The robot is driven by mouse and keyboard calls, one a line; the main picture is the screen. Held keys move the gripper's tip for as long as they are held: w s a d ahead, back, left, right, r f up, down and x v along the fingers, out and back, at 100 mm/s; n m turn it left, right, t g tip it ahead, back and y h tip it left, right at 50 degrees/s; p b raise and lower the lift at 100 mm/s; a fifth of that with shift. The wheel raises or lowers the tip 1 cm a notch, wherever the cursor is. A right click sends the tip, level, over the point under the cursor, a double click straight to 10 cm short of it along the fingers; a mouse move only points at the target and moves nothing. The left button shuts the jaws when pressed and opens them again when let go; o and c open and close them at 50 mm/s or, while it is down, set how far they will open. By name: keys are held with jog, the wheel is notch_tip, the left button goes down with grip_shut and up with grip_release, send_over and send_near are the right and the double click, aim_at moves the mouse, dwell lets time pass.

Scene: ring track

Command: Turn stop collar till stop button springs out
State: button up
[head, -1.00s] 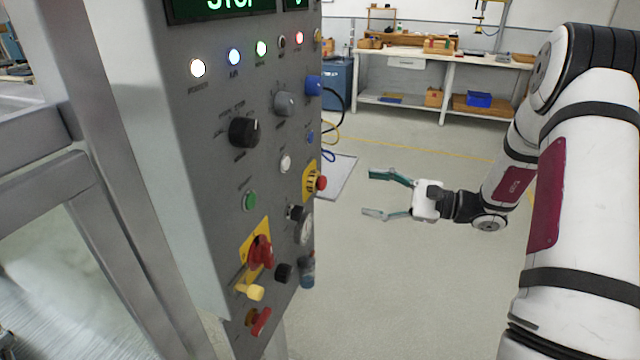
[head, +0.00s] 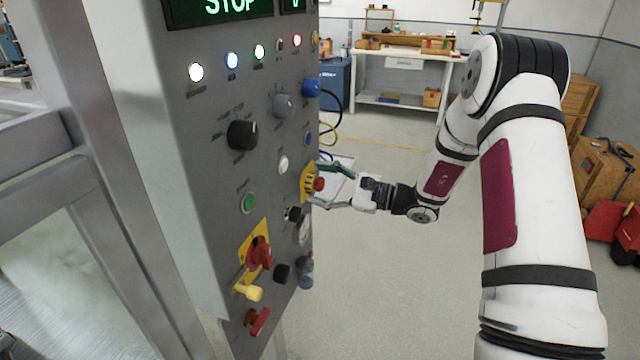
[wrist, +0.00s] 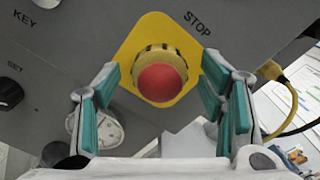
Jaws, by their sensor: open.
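The red stop button (wrist: 161,82) sits on a yellow plate (wrist: 150,35) marked STOP on the grey panel. The yellow stop collar (wrist: 158,58) with dark marks shows around and behind the button in the wrist view. In the head view the red button (head: 319,184) is at the panel's right edge. My gripper (wrist: 161,88) is open, with one teal-padded finger on each side of the button and collar. Gaps show between the fingers and the collar in the wrist view, so it holds nothing. How far the button stands out from the collar is hard to tell.
The grey panel (head: 190,180) carries lamps, a black knob (head: 242,135), a green button (head: 248,201) and a red switch handle (head: 259,253). A gauge (wrist: 108,131) lies below left of the collar. A yellow cable (wrist: 285,88) hangs at right. Open floor lies right of the panel.

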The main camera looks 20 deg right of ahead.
jog(key=shift+w+a, duration=0.2)
jog(key=shift+a, duration=0.05)
jog(key=c, duration=1.2)
jog(key=shift+o, duration=0.2)
jog(key=shift+m, duration=0.4)
jog(key=m, duration=0.3)
jog(key=shift+m+p, duration=0.3)
jog(key=shift+p, duration=0.05)
jog(key=shift+w+d+m+p, duration=0.1)
jog(key=shift+m+p, duration=0.4)
jog(key=shift+m, duration=1.8)
